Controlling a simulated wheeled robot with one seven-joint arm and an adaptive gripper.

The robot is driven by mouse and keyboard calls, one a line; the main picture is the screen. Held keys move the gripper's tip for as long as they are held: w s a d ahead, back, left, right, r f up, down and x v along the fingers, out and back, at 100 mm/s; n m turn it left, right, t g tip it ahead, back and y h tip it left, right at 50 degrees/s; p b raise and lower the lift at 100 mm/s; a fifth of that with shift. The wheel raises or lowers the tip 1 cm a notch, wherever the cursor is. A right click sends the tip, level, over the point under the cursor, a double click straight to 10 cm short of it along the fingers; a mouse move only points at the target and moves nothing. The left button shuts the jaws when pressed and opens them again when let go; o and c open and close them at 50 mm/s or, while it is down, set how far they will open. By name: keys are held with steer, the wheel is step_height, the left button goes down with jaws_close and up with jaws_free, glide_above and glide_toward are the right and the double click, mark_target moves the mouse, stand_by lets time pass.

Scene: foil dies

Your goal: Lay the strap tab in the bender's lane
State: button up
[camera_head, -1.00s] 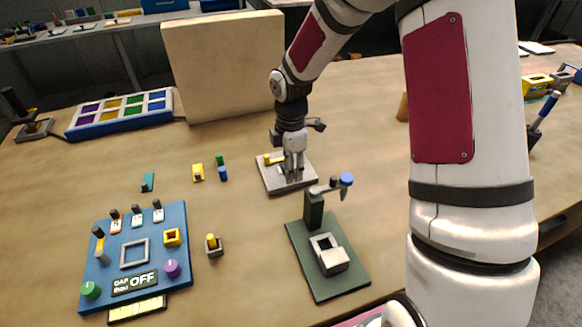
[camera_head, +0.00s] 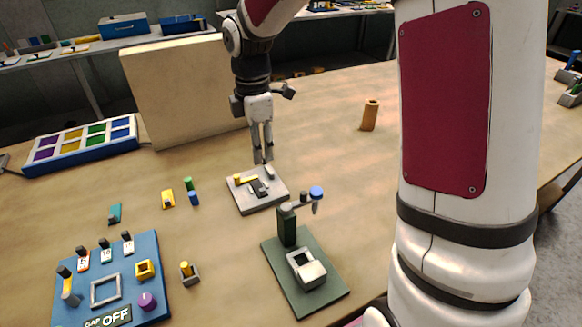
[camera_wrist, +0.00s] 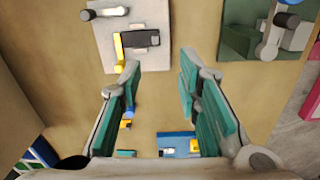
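A light grey plate fixture (camera_head: 247,205), which looks like the bender, lies on the table in the head view, with a yellow-ended part and grey blocks on it. The plate also shows at the top of the wrist view (camera_wrist: 105,50). A small dark grey piece (camera_wrist: 140,38) lies on it beside a yellow part; it looks like the strap tab, but I cannot tell whether it sits fully in the lane. My gripper (camera_head: 262,160) points down just above the plate's far side. In the wrist view its fingers (camera_wrist: 158,62) are apart with nothing between them.
A green-based press (camera_head: 325,295) with a blue-knobbed lever stands in front of the plate. A blue control panel (camera_head: 75,255) is at the lower left. A beige upright board (camera_head: 180,90) stands behind. A brown cylinder (camera_head: 370,115) stands to the right, with clear table around it.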

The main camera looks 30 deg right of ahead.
steer(key=s+r+m+t+h, duration=0.1)
steer(key=s+r+m+t, duration=0.1)
steer(key=s+r+m, duration=1)
steer(key=s+f+m+t+y, duration=0.1)
steer(key=s+m, duration=0.4)
steer(key=s, duration=1)
steer(key=shift+t, duration=0.6)
